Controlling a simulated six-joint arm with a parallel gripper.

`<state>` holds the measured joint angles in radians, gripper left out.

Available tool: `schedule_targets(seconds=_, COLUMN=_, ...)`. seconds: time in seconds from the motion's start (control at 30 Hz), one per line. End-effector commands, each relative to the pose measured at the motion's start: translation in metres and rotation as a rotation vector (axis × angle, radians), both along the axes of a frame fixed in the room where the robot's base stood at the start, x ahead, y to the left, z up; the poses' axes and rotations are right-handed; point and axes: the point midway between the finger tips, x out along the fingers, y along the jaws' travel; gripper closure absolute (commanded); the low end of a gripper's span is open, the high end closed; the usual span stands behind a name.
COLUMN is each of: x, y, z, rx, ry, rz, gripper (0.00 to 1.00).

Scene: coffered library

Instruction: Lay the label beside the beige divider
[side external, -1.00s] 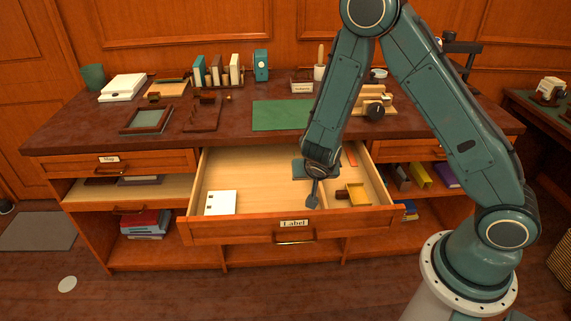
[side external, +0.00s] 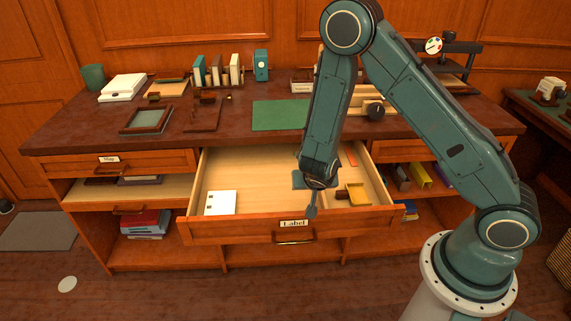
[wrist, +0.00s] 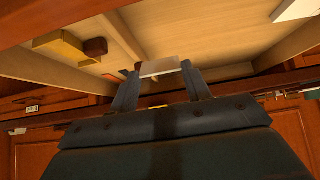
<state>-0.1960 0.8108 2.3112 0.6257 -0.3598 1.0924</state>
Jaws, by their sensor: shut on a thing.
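My gripper (side external: 311,206) is low in the open drawer marked Label (side external: 294,223), near its front wall. In the wrist view, my gripper (wrist: 161,80) is shut on a small pale flat piece, the label (wrist: 160,67), held between the fingertips. The label is hidden in the side view. The beige divider (wrist: 126,38) is a thin wooden wall inside the drawer, just beyond the label in the wrist view. The arm hides much of it in the side view. I cannot tell whether the label touches the drawer floor.
The drawer floor between has free room. A green mat (side external: 280,115) lies on the desktop.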

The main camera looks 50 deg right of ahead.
Motion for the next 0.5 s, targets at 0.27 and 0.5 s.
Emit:
schedule_targets(seconds=0.27, x=0.000, y=0.000, z=-0.016, rx=0.000, ry=0.000, rz=0.001, gripper=0.73)
schedule_targets(seconds=0.5, x=0.000, y=0.000, z=-0.030, rx=-0.001, ry=0.001, rz=0.000, gripper=0.73)
